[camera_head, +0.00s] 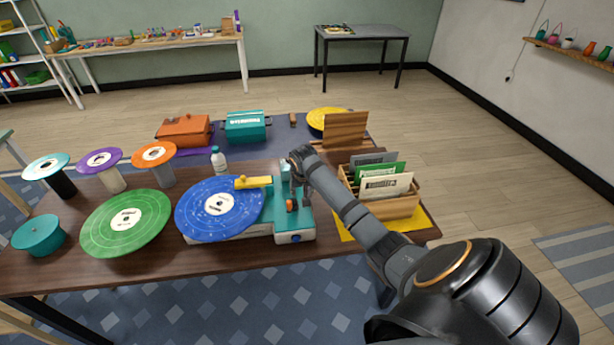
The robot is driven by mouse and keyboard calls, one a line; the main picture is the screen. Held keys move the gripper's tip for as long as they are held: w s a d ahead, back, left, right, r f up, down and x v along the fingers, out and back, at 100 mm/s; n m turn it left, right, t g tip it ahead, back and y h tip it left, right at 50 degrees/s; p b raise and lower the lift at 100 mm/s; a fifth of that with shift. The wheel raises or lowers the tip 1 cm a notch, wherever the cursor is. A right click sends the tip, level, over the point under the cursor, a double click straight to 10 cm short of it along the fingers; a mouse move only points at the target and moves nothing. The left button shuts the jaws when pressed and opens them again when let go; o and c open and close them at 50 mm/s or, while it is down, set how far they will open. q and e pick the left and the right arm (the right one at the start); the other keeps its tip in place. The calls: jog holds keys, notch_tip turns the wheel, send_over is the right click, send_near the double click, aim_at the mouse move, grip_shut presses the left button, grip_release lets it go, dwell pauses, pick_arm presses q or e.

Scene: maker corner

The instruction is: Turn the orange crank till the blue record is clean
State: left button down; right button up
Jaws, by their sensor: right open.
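The blue record (240,209) lies on the record-cleaning machine (262,231), a white and teal unit near the middle of the wooden table. Pale specks show on its surface. A yellow arm (254,182) reaches over its far right edge. The orange crank (291,205) is a small orange part at the machine's right side, partly hidden by my gripper. My right gripper (298,198) is open and points down at the crank; I cannot tell whether it touches it. My left gripper is out of view.
A wooden crate (388,207) of record sleeves stands right of my gripper on a yellow mat. A green record (98,222) lies left of the machine, with small records on stands behind it. A bottle (219,160) stands behind the blue record. Orange and teal cases stand farther back.

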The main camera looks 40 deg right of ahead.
jog(key=n+b, duration=0.1)
jog(key=f+n+b, duration=0.1)
jog(key=b, duration=0.1)
jog(key=shift+w+d+y+b, duration=0.1)
jog(key=shift+w+y+b, duration=0.2)
jog(key=shift+w+y, duration=0.1)
jog(key=r, duration=0.1)
jog(key=r+p, duration=0.1)
jog(key=r, duration=0.1)
jog(key=shift+s+n, duration=0.25)
jog(key=shift+n, duration=0.05)
jog(key=v, duration=0.9)
pick_arm(q)
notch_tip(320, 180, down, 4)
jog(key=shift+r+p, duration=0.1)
jog(key=shift+p, duration=0.2)
pick_arm(e)
jog(key=w+d+f+m+g, duration=0.1)
jog(key=w+d+m, duration=0.3)
jog(key=m, duration=0.5)
jog(key=shift+d+f+m+g+h, duration=0.3)
jog(key=shift+f, duration=0.05)
